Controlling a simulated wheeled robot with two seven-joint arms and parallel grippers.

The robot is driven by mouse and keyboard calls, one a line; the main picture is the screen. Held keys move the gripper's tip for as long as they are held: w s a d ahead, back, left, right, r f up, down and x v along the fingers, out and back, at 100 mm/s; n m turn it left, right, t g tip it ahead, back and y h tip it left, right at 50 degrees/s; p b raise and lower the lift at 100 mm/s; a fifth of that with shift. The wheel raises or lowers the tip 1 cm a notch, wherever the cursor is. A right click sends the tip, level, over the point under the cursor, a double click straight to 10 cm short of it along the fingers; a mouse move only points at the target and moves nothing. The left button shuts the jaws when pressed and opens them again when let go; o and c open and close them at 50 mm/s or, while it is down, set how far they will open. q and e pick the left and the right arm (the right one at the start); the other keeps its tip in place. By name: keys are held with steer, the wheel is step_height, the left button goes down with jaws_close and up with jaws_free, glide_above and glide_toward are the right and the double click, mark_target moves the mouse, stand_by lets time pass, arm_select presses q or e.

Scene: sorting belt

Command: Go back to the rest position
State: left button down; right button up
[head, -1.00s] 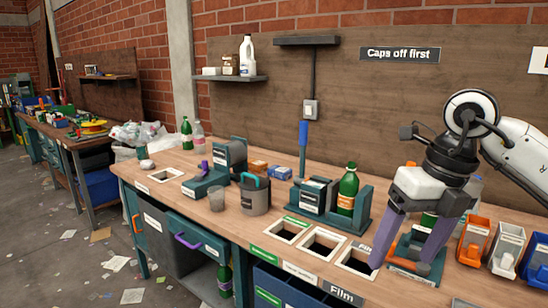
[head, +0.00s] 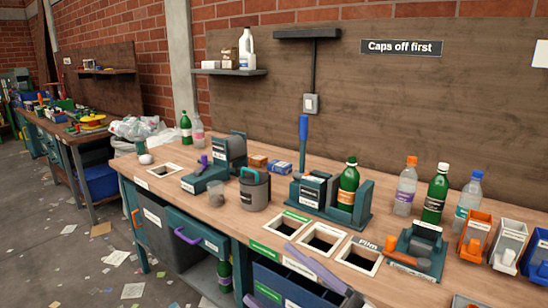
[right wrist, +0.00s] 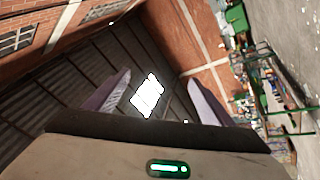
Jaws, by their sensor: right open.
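My right gripper (head: 315,268) shows only in part at the bottom of the head view. One purple finger lies slanted in front of the bench's front edge, with a dark part of the gripper at its lower right. In the right wrist view the two purple fingers of the right gripper (right wrist: 157,78) stand wide apart with nothing between them. Behind them are the dark roof and a bright skylight. My left gripper is in neither view.
The wooden bench (head: 285,227) has several square holes along its front. Behind them stand a green bottle (head: 348,188) in a teal holder and a grey lidded can (head: 255,190). Three bottles, one orange-capped (head: 406,188), stand at the right beside small bins (head: 474,238).

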steer(key=s+d+f+m+t+h, duration=0.1)
steer(key=d+f+m+h, duration=0.35)
steer(key=f, duration=0.35)
steer(key=s+d+f+m+t+h, duration=0.1)
steer(key=s+d+f+m+h, duration=0.15)
steer(key=f+m+h, duration=0.35)
steer(key=d+f+m+h, duration=0.4)
steer(key=d+f+m, duration=0.1)
steer(key=f, duration=0.4)
steer(key=s+d+f+m+g+h, duration=0.1)
steer(key=s+d+f+m+g, duration=0.1)
steer(key=s+f, duration=0.5)
steer(key=s+d+f+m+g+h, duration=0.1)
steer(key=s+f+m+g, duration=0.1)
steer(key=s+f+g, duration=0.2)
steer(key=s+f, duration=0.3)
steer(key=s, duration=0.2)
steer(key=shift+d+f, duration=0.4)
